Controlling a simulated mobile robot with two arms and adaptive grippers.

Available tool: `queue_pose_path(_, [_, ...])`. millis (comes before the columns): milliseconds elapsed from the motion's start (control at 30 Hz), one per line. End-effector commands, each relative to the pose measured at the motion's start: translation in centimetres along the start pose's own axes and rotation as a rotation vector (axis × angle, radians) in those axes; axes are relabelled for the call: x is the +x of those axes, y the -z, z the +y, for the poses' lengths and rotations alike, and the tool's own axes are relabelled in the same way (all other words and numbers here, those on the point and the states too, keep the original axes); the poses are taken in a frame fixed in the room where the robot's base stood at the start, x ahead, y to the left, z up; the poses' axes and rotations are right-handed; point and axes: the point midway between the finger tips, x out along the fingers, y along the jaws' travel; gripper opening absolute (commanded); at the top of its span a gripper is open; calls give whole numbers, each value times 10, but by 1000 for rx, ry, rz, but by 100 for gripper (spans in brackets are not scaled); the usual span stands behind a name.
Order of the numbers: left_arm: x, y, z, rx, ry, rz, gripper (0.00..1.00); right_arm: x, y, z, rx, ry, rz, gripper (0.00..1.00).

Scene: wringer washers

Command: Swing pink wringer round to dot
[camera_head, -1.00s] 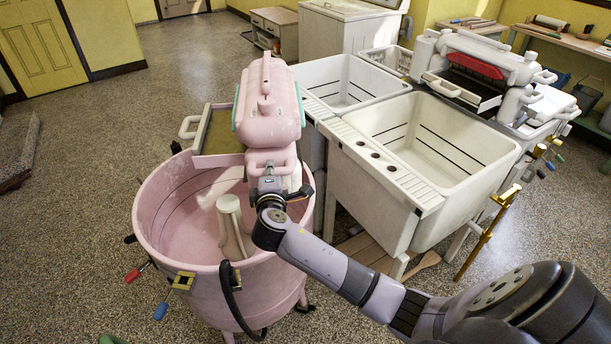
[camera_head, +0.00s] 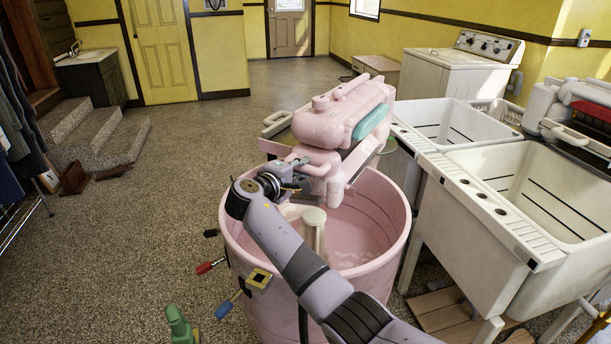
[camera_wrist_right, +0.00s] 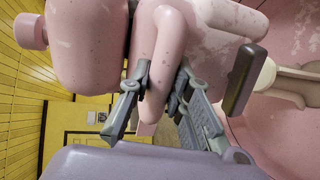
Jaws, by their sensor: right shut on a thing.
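The pink wringer (camera_head: 345,112) stands over the far side of the pink tub (camera_head: 300,285), its long body slanting from near left to far right. My right gripper (camera_head: 283,178) is at the wringer's near left end. In the wrist view, its fingers (camera_wrist_right: 158,95) close around the pink handle loop (camera_wrist_right: 168,50) of the wringer. A pale agitator post (camera_head: 313,228) rises inside the tub, to the right of my gripper. My left gripper is not in view.
White double sinks (camera_head: 500,222) stand close on the tub's right. A red-handled lever (camera_head: 210,266) and a blue-handled lever (camera_head: 229,304) stick out of the tub's left side. A green object (camera_head: 180,326) is at bottom left. The floor (camera_head: 160,210) to the left is open.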

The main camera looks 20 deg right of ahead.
Motion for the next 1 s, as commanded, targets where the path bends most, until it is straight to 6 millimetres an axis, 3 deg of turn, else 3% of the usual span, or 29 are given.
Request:
queue_pose_path(400, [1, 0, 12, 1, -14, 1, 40, 0, 2, 0, 3, 0, 2, 0])
queue_pose_path(433, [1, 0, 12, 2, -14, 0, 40, 0, 2, 0, 3, 0, 2, 19])
queue_pose_path(700, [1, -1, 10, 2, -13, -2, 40, 0, 1, 0, 2, 0, -1, 37])
queue_pose_path(1000, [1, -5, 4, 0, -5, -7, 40, 0, 1, 0, 2, 0, -2, 40])
